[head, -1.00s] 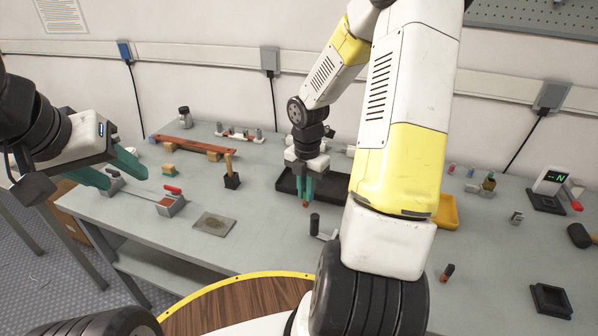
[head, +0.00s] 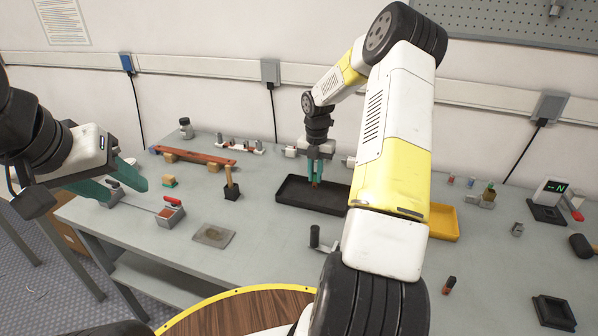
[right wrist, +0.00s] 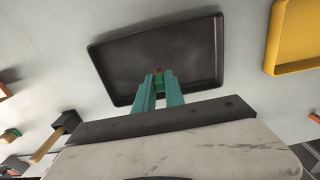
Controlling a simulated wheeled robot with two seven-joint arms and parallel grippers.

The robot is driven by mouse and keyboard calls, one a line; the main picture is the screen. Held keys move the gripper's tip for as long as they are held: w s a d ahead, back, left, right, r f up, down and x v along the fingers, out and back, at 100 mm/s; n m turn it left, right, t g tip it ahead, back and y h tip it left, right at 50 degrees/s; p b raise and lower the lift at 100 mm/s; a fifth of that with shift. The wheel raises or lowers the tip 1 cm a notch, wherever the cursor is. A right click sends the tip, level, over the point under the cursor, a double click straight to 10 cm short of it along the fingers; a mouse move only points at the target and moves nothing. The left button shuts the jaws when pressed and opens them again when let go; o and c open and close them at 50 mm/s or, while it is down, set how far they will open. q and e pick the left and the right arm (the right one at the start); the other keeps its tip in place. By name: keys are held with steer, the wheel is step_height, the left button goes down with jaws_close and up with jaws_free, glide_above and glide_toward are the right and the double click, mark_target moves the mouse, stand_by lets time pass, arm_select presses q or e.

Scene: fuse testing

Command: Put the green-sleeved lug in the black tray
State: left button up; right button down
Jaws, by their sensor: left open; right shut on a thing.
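The black tray (head: 290,203) lies on the grey bench near its middle, and the right wrist view shows it whole and empty (right wrist: 120,60). My right gripper (head: 315,180) points down over the tray, its teal fingers shut on the green-sleeved lug. In the right wrist view, the lug (right wrist: 158,80) shows as a green piece with a copper-coloured end between the fingertips (right wrist: 158,86). I cannot tell how high it is above the tray floor. My left gripper (head: 128,190) is open and empty over the left end of the bench.
A yellow tray (head: 445,222) stands right of the black one, partly behind my right arm. A fixture with a red handle (head: 171,210) and a grey plate (head: 213,236) are further left.

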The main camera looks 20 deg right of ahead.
mark_target(315, 181)
steer(key=shift+w+f, duration=0.1)
steer(key=shift+f, duration=1.7)
steer(key=c, duration=1.4)
jaws_free()
steer(key=shift+f, duration=0.15)
